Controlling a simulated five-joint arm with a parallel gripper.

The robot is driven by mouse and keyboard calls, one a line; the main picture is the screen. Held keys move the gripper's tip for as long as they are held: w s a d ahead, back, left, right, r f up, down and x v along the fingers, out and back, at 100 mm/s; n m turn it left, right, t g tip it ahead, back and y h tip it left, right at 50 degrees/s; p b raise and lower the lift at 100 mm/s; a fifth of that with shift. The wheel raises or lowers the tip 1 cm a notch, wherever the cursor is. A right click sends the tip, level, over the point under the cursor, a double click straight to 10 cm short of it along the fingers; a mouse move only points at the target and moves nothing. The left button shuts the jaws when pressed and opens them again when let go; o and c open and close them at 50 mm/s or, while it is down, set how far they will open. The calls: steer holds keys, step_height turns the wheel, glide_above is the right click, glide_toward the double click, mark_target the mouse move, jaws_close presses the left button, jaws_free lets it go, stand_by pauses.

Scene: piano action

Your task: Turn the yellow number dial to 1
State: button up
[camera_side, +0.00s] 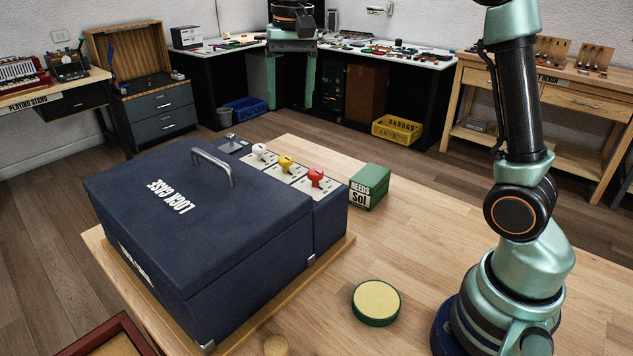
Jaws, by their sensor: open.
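The yellow number dial (286,162) is the middle one of three knobs on pale plates along the far right side of the dark blue lock case (125,190). The white dial (258,151) is to its left and the red dial (316,176) to its right. The numbers on the plates are too small to read, so I cannot tell the yellow dial's setting. My gripper (290,104) is at the top middle, fingers pointing down and apart, with nothing between them. In the picture it is above the yellow dial and not touching it.
A green reeds box (369,187) stands just right of the case. A round green tin (376,303) lies on the table (430,240) in front of it. A small metal lever (231,139) is left of the white dial. The case's handle (213,166) stands up from its lid.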

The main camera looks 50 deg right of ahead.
mark_target(285, 158)
steer(key=shift+m+g, duration=0.5)
steer(key=shift+m, duration=0.3)
steer(key=w+f, duration=0.1)
steer(key=f, duration=0.3)
steer(key=w+f, duration=0.1)
steer(key=f, duration=0.4)
steer(key=w+f, duration=0.1)
steer(key=f, duration=0.3)
steer(key=shift+d+f, duration=0.3)
steer(key=shift+f, duration=0.05)
jaws_close()
